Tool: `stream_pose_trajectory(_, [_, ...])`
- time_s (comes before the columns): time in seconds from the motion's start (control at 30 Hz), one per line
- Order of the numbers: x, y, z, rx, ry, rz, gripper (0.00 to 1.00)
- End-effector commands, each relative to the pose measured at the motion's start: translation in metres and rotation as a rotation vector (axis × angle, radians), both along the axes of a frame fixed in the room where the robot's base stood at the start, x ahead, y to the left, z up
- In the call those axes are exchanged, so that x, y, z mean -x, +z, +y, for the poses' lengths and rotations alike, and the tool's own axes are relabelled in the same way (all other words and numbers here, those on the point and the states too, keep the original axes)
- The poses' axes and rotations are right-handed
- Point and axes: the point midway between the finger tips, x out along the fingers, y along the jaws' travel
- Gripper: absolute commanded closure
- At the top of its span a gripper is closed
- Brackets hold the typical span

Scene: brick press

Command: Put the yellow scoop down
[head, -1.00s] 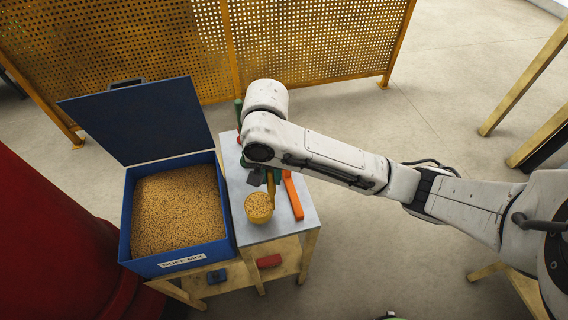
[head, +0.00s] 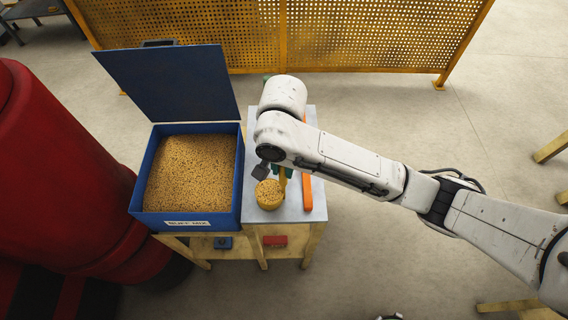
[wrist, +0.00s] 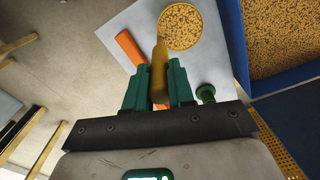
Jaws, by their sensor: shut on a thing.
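The yellow scoop (head: 270,206) is full of tan pellets and sits at or just above the grey tabletop (head: 310,210), right of the blue bin; I cannot tell whether it touches. In the wrist view the scoop's round bowl (wrist: 181,48) lies beyond my fingers, level enough to keep its pellets. My gripper (wrist: 158,85) has green fingers shut on the scoop's yellow handle (wrist: 158,70). In the head view my arm hides most of the gripper and handle.
The blue bin (head: 241,190) of pellets, lid open, stands left of the table. An orange bar (head: 307,194) lies just right of the scoop. A green knobbed thing (wrist: 206,93) is near the fingers. Red and blue blocks lie on the lower shelf. A red machine (head: 60,170) stands at far left.

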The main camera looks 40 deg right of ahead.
Motion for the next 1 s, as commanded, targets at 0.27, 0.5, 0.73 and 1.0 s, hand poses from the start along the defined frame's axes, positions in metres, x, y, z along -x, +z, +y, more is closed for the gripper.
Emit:
stream_pose_trajectory(0.27, [0.000,-0.001,0.000,0.000,0.000,0.000,0.56])
stream_pose_trajectory(0.5, [0.000,-0.001,0.000,0.000,0.000,0.000,0.51])
stream_pose_trajectory(0.73, [-0.001,0.015,0.000,0.000,0.002,-0.003,0.51])
stream_pose_trajectory(1.0, [-0.001,0.058,-0.001,0.004,0.004,-0.006,0.51])
